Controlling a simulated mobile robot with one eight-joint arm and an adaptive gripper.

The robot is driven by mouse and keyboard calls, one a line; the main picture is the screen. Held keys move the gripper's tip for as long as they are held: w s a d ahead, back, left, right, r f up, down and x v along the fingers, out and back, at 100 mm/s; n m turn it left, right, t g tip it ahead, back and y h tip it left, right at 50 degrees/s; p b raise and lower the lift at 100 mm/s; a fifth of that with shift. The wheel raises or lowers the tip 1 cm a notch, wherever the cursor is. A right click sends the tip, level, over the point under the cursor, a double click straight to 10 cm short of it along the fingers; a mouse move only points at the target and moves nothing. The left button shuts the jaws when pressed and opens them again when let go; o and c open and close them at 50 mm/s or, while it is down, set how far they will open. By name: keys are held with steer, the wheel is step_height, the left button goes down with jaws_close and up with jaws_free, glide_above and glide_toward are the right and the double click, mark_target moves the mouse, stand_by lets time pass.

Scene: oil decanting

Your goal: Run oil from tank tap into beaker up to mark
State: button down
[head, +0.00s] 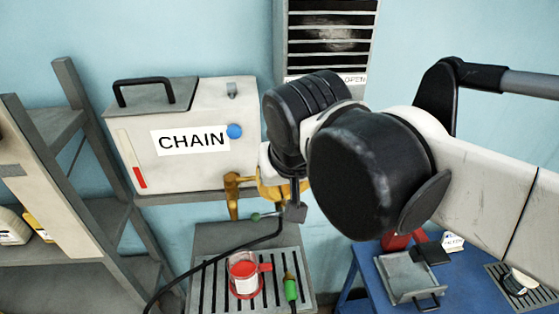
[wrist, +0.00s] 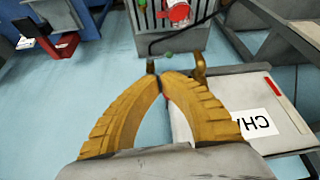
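The cream tank (head: 225,160) labelled CHAIN stands on a shelf; it also shows upside down in the wrist view (wrist: 285,135). Its gauge shows red near the bottom. A brass tap (head: 232,200) hangs below its front right corner; in the wrist view the tap (wrist: 199,68) is just right of my fingertips. A green knob (head: 256,217) is beside and below it. The beaker (head: 244,284), with red and white showing and a red handle, stands on the slatted tray below. My gripper (wrist: 163,78) has its yellow fingertips together with nothing visible between; the head view partly hides it.
A black cable (head: 210,262) crosses the slatted tray (head: 200,290). A green-bodied item (head: 291,290) is right of the beaker. A blue bench (head: 460,285) with a grey tray stands at right. A grey rack (head: 95,150) stands at left.

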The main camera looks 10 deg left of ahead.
mark_target(255, 177)
steer(key=w+a+f+p, duration=0.2)
steer(key=w+f, duration=0.4)
steer(key=w, duration=0.1)
steer(key=shift+a+f, duration=0.2)
steer(key=shift+a, duration=0.05)
steer(key=shift+w, duration=0.1)
steer(key=shift+w+r+b, duration=0.1)
steer(key=shift+w+b, duration=0.4)
steer(key=shift+w, duration=0.4)
